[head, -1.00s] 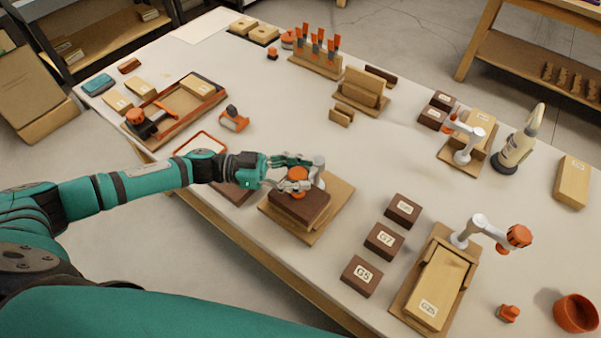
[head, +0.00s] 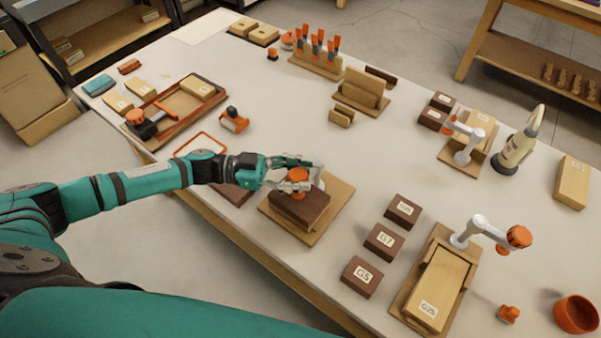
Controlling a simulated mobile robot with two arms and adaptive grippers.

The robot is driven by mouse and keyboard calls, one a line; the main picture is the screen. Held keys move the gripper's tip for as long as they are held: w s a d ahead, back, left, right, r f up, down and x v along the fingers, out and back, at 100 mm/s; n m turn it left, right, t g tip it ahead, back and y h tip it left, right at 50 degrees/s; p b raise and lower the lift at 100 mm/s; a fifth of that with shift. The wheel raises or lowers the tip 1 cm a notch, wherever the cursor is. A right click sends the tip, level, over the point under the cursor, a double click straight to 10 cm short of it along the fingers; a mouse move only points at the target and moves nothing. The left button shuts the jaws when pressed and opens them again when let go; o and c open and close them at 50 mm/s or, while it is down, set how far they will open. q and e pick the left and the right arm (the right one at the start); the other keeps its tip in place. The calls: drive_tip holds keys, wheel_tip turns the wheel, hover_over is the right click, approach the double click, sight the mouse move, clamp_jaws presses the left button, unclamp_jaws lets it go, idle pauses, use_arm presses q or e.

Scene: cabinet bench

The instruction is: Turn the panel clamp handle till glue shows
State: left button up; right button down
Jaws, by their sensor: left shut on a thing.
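My left gripper (head: 293,174) reaches in from the left and is shut on the orange clamp handle (head: 299,175). The handle belongs to a white clamp (head: 319,172) over a dark brown panel (head: 302,206) on a light wood base (head: 337,199). The fingers hide part of the handle and of the clamp arm. I see no glue along the panel's visible edges; the side behind the gripper is hidden. My right gripper is not in view.
Dark blocks (head: 383,242) marked G5 and G7 stand right of the panel. Another white clamp (head: 474,228) with an orange knob holds a light board (head: 438,285). Bare tabletop (head: 385,150) lies beyond the panel.

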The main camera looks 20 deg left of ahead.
use_arm(q)
drive_tip(key=shift+a, duration=0.15)
drive_tip(key=o, duration=1.3)
drive_tip(key=shift+a, duration=0.15)
drive_tip(key=shift+c, duration=0.2)
drive_tip(key=v, duration=1.2)
